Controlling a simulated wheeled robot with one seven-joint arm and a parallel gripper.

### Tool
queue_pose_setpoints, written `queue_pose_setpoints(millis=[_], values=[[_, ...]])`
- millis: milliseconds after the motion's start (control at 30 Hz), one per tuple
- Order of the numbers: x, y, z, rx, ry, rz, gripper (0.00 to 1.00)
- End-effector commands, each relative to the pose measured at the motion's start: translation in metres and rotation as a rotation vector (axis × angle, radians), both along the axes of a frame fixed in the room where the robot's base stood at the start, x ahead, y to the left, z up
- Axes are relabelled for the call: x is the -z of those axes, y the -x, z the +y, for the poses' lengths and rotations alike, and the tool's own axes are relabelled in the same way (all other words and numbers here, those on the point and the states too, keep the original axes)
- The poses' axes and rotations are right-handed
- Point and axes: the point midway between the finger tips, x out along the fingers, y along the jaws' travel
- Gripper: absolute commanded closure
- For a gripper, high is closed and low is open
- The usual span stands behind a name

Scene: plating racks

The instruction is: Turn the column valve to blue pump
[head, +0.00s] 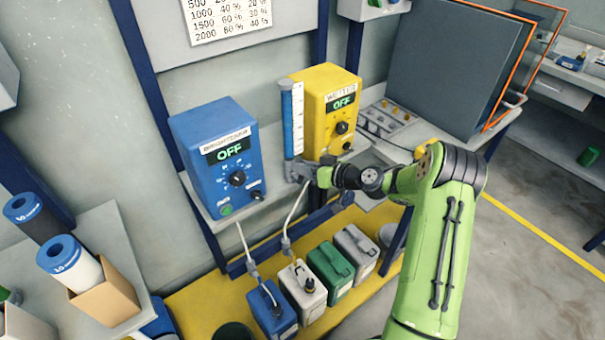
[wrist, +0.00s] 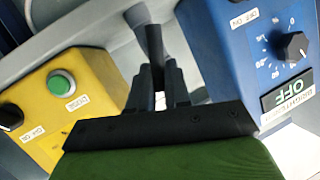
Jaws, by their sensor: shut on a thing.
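The blue pump (head: 215,155) is labelled BRIGHTENER and its display reads OFF. The yellow pump (head: 325,105), labelled WETTER, also reads OFF. In the wrist view my gripper (wrist: 158,85) is shut on the dark valve handle (wrist: 154,45), between the yellow pump (wrist: 75,100) on the left and the blue pump (wrist: 265,50) on the right. I cannot tell which pump the valve is set to.
Hoses run down from the shelf to several jugs, including a blue jug (head: 272,310) and a white jug (head: 303,288), on the yellow lower deck (head: 200,295). A small tray (head: 385,118) lies right of the yellow pump. An orange-framed panel (head: 455,65) stands behind my arm.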

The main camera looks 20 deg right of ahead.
Motion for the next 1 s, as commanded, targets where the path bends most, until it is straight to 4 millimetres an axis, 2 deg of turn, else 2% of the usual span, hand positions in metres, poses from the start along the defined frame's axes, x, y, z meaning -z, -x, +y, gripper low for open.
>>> queue_pose_setpoints(millis=[600, 1000], values=[[0.015, -0.007, -0.018, 0.002, -0.492, 0.201, 1.00], [0.019, -0.009, -0.021, 0.001, -0.632, 0.260, 1.00]])
